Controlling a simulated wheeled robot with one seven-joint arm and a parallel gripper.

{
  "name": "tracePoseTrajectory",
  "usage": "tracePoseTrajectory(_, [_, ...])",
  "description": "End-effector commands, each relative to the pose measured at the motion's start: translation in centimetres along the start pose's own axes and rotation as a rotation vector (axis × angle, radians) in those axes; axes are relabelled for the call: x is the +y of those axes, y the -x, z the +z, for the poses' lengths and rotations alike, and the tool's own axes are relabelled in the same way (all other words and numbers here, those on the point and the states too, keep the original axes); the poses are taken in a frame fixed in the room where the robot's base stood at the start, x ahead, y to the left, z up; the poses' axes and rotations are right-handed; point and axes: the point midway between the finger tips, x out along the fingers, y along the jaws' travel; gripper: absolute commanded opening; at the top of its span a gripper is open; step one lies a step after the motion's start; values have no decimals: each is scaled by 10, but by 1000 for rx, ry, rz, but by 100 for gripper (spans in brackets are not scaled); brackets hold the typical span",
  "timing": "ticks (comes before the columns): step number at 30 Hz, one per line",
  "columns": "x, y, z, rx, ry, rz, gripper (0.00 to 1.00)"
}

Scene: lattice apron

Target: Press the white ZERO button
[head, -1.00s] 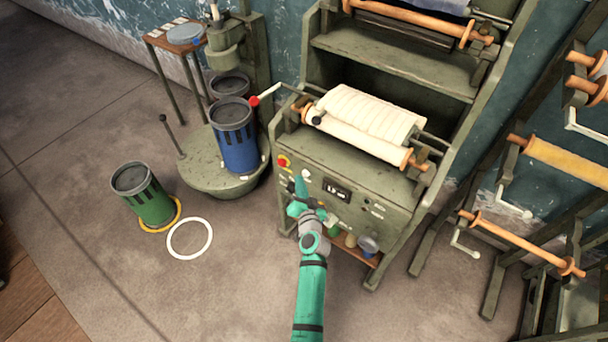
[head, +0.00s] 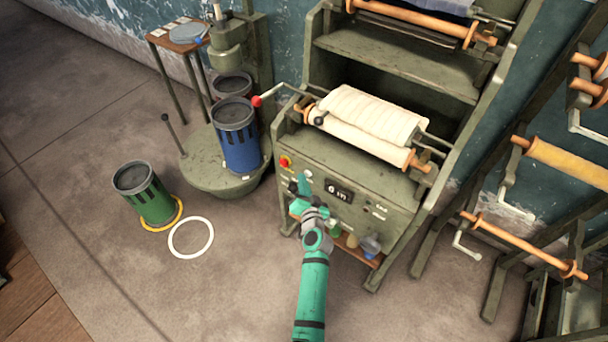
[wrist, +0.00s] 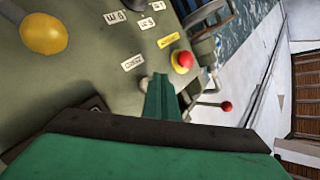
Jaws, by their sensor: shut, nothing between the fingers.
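The white button (head: 308,174) shows as a small pale spot on the upper left of the green machine's front panel (head: 372,222). My teal gripper (head: 303,185) is shut and empty, its tip close in front of the panel just below and left of the white button. I cannot tell whether they touch. In the wrist view the closed fingers (wrist: 162,88) point at the panel, below a small white label (wrist: 132,62). A sliver of something pale shows beside the fingertip; the rest is hidden there.
A red button (head: 285,162) on a yellow base sits left of the white button. A small dark display (head: 338,191) is right of my gripper. A red-knobbed lever (head: 257,101) and blue can (head: 236,135) stand at left. Open floor lies in front.

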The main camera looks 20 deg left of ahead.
Motion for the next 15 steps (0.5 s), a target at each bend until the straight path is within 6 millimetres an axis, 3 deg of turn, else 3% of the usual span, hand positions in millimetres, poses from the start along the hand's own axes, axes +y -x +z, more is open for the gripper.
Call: tracePoseTrajectory(15, [-4, 1, 3, -2, 1, -4, 0])
